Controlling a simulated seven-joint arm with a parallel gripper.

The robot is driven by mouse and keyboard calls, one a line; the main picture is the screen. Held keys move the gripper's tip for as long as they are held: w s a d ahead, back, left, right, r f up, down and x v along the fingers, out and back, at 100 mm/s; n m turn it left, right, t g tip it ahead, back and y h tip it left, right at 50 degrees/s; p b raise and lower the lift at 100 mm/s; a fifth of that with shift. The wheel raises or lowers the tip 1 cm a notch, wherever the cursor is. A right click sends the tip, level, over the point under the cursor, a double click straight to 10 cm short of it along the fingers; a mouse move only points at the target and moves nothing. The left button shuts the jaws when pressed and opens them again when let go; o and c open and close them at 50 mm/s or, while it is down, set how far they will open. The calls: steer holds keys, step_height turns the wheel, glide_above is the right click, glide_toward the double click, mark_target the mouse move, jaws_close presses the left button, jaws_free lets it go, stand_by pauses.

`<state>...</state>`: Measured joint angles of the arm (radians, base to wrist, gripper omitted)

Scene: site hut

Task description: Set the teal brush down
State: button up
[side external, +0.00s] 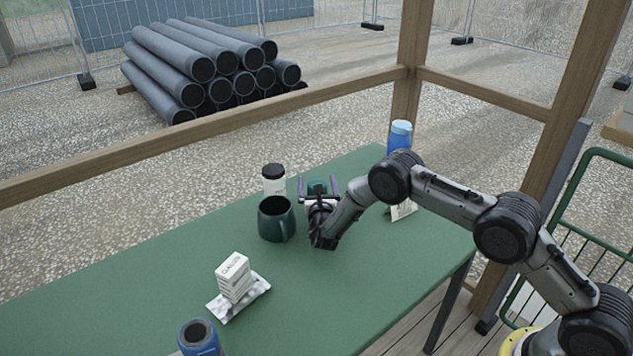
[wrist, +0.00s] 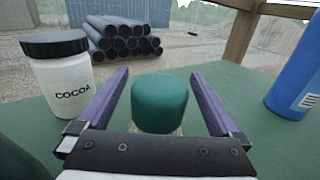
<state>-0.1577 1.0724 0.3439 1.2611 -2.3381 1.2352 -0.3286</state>
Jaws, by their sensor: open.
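The teal brush (wrist: 159,104) shows in the wrist view as a rounded teal block between my two fingers, with a gap on each side. A little of something pale shows below it; the rest is hidden by my gripper's palm. In the side external view, only a small teal part of the brush (side external: 317,187) shows at the gripper. My gripper (wrist: 159,74) is open around the brush, low over the green table (side external: 140,285). It also shows in the side external view (side external: 318,181). I cannot tell how the brush's underside meets the table.
A white cocoa jar (wrist: 62,82) with a black lid stands left of my gripper, near a dark green mug (side external: 275,219). A blue bottle (side external: 400,136) stands to the right. A white box (side external: 233,276) rests on a packet (side external: 257,290); a blue container (side external: 199,337) stands in front.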

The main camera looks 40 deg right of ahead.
steer(key=v, duration=1)
steer(key=shift+s+a, duration=0.25)
steer(key=shift+s, duration=0.05)
steer(key=s+d+r+m+g+h, duration=0.2)
steer(key=s+d+r+m+g, duration=0.1)
steer(key=d+r+m, duration=0.3)
steer(key=s+d+r+m+g+h, duration=0.2)
steer(key=s+d+r+m+g, duration=0.15)
steer(key=r, duration=0.35)
steer(key=s+d+r+m+g+y, duration=0.1)
steer(key=s+d+r+m+g, duration=0.15)
steer(key=s, duration=0.35)
steer(key=s+d+r+m+g+y, duration=0.1)
steer(key=s+d+r+m+g, duration=0.1)
steer(key=s+r+m+g, duration=0.3)
steer(key=s+a+r+m+y, duration=0.1)
steer(key=s+m+y, duration=0.2)
steer(key=s, duration=0.5)
steer(key=s+a+r+m+y, duration=0.1)
steer(key=s+a+m+y, duration=0.15)
steer(key=s, duration=0.55)
steer(key=s+a+m+t+y, duration=0.4)
steer(key=s+a+m+y, duration=0.2)
steer(key=s+a, duration=0.3)
steer(key=shift+s+r+m+t, duration=0.2)
steer(key=shift+r+m+t, duration=0.05)
steer(key=shift+m+t, duration=0.1)
